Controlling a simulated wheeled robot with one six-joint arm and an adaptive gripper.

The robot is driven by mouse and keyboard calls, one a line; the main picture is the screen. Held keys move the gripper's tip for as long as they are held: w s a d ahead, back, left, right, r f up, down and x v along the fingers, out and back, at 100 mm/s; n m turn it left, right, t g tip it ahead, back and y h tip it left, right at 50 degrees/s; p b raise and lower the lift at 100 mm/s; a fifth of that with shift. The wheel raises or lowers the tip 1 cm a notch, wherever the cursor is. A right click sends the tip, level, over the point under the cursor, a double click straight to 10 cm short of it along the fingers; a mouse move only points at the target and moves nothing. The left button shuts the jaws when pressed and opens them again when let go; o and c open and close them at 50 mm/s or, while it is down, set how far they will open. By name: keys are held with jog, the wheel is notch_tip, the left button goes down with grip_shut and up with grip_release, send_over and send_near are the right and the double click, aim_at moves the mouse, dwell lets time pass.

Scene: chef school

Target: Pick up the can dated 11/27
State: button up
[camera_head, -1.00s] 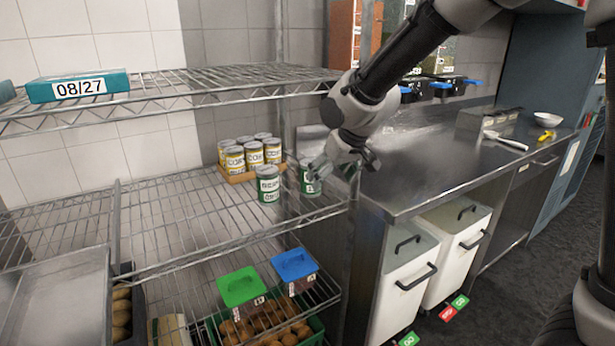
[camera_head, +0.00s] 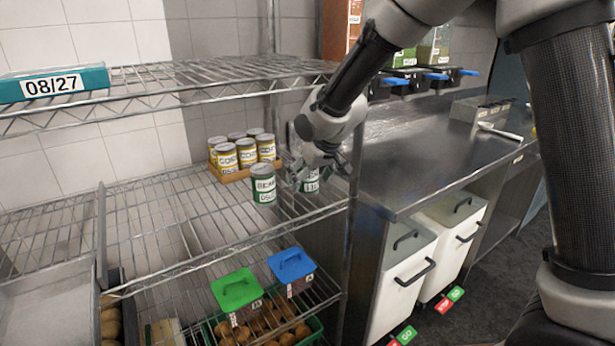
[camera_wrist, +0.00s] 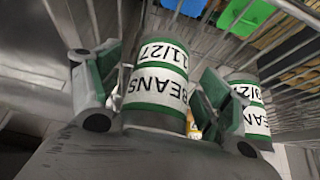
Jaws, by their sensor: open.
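The can dated 11/27 (camera_wrist: 157,88) is a white, green-banded BEANS can that fills the middle of the wrist view. In the head view this can (camera_head: 310,186) stands on the middle wire shelf, partly hidden by my gripper (camera_head: 318,172). My gripper (camera_wrist: 156,82) is open, with one finger on each side of the can; I cannot tell whether they touch it. A second BEANS can (camera_head: 263,186) stands just to the left in the head view. It also shows at the right of the wrist view (camera_wrist: 249,108), its date partly hidden by a finger.
Several yellow-labelled cans (camera_head: 226,158) stand in a tray (camera_head: 236,176) behind. The upper wire shelf (camera_head: 200,78) runs above, and a shelf post (camera_head: 352,195) stands right of my gripper. A steel counter (camera_head: 420,165) lies to the right. The shelf's left part is bare.

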jog(key=shift+w+a+f, duration=0.15)
jog(key=shift+w+f, duration=0.1)
jog(key=shift+f, duration=0.35)
jog(key=c, duration=1.3)
jog(key=shift+r, duration=0.1)
